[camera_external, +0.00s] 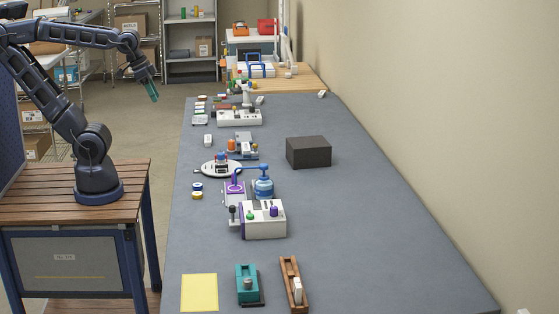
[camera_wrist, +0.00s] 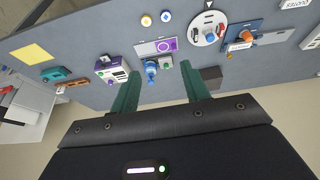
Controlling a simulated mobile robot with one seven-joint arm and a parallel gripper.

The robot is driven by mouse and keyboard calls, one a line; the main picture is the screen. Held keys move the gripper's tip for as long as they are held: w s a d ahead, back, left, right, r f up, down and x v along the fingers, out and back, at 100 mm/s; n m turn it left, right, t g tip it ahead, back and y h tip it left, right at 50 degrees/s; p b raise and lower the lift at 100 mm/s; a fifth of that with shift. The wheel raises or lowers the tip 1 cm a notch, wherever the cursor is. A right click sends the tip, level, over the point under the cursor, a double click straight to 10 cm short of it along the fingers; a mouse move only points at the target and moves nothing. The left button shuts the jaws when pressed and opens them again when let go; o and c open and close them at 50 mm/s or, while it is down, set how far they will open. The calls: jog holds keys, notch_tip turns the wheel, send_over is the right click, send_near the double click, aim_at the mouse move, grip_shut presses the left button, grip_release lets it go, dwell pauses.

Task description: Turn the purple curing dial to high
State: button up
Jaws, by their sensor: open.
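A white control box (camera_external: 263,224) with purple parts, a green knob and a dark-knobbed lever stands mid-table in the external view; it also shows in the wrist view (camera_wrist: 112,68). Just behind it is a flat panel (camera_external: 235,196) with an upright purple part; in the wrist view that panel (camera_wrist: 143,48) carries a round purple piece (camera_wrist: 163,46). I cannot tell which purple part is the curing dial, nor read any setting. My gripper (camera_external: 154,92) is raised left of the table, well away from both. Its green fingers (camera_wrist: 160,92) are apart and empty.
A blue valve-like object (camera_external: 263,184) stands close beside the panel. A round white device (camera_external: 221,168) and a dark block (camera_external: 308,152) are farther back. A yellow sheet (camera_external: 199,292), a teal device (camera_external: 248,284) and a wooden holder (camera_external: 293,284) are in front. The table's right side is clear.

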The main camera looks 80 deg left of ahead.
jog(key=w+d+r+n+g+h, duration=0.15)
jog(key=w+d, duration=0.25)
jog(key=w, duration=0.8)
jog(key=n+g+y, duration=0.2)
jog(key=n+g, duration=0.1)
jog(key=n, duration=0.4)
send_over(274, 207)
notch_tip(274, 207, down, 20)
jog(key=r, duration=0.1)
jog(key=shift+h, duration=0.25)
notch_tip(274, 207, down, 11)
jog(key=shift+d+f, duration=0.1)
jog(key=c, duration=1)
